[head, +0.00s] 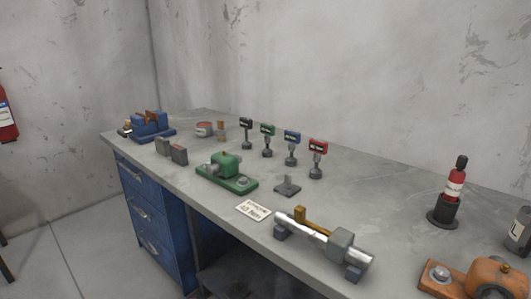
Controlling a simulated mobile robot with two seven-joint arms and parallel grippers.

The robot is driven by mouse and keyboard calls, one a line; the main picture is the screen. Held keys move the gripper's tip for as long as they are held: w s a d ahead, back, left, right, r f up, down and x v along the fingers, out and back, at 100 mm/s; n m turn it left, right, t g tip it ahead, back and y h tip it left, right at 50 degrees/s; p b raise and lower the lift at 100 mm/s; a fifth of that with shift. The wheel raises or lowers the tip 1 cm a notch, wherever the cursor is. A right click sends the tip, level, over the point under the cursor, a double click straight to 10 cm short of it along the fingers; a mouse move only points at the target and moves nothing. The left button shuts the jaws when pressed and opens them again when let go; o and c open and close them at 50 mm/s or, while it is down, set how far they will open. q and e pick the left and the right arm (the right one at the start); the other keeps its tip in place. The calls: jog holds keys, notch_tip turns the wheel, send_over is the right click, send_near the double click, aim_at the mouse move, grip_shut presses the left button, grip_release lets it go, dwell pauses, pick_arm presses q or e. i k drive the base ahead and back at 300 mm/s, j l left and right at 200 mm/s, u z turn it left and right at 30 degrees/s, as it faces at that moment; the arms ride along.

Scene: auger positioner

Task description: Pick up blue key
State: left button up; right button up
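The blue key (291,147) stands upright on the grey workbench (206,203). It has a blue labelled head on a dark stem and round foot. It is third from the left in a row of similar keys, between a green key (267,139) and a red key (316,158). Nothing covers it. Neither my left nor my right gripper shows in the head view.
A black key (246,133) stands at the row's left end. In front are a green device (226,172), a small dark stand (287,186), a white card (253,211) and a metal shaft (325,240).

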aim_at(294, 137)
jog(key=i+j, duration=0.2)
jog(key=j, duration=0.15)
jog(key=i+j+z, duration=0.1)
jog(key=j, duration=0.2)
jog(key=i+j, duration=0.25)
jog(key=j, duration=0.15)
jog(key=i+j+z, duration=0.1)
jog(key=j, duration=0.25)
jog(key=i+j, duration=0.2)
jog(key=j, duration=0.15)
jog(key=i+j+z, duration=0.1)
jog(key=j, duration=0.25)
jog(key=i+j+z, duration=0.1)
jog(key=j, duration=0.3)
jog(key=i+j, duration=0.25)
jog(key=j+z, duration=0.05)
jog(key=j, duration=0.05)
